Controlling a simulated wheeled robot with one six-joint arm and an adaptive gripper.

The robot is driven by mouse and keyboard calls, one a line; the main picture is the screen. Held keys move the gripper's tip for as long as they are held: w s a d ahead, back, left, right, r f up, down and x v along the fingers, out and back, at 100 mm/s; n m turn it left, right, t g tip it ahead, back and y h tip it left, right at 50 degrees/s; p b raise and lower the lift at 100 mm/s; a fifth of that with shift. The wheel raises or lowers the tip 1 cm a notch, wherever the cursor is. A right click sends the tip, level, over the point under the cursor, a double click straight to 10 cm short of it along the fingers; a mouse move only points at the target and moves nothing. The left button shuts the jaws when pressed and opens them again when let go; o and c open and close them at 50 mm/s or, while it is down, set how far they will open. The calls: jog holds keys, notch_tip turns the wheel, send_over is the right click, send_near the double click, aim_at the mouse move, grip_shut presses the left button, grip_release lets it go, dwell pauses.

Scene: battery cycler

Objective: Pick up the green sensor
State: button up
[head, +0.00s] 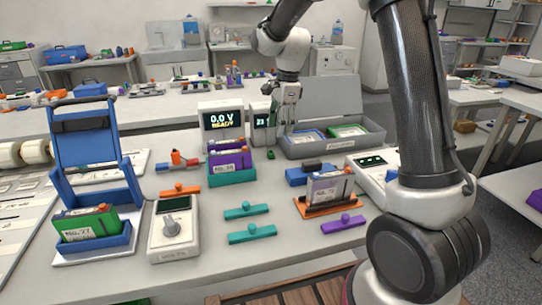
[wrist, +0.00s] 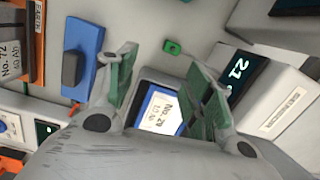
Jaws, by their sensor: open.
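The green sensor (wrist: 173,47) is a small green piece with a dark spot, lying on the light table in the wrist view. In the head view a small green piece (head: 270,154), which looks like the same one, lies in front of the small display unit. In the head view my gripper (head: 284,112) points down beside the display unit, above the table.
The white display unit marked SENSOR (wrist: 282,118) stands close to one finger. A grey tray (head: 345,150) holds blue and green packs. A blue block (wrist: 80,58) lies on the other side. A purple pack in a green holder (head: 232,177) and an orange holder (head: 330,210) stand nearer.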

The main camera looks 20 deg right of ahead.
aim_at(271, 152)
jog(key=shift+m, duration=0.6)
jog(key=f, duration=0.3)
jog(key=w+a+f, duration=0.1)
jog(key=f, duration=0.2)
jog(key=w+a+f, duration=0.1)
jog(key=f, duration=0.3)
jog(key=shift+w+a, duration=0.15)
jog(key=c, duration=1.1)
notch_tip(271, 152, up, 10)
jog(key=shift+r, duration=0.1)
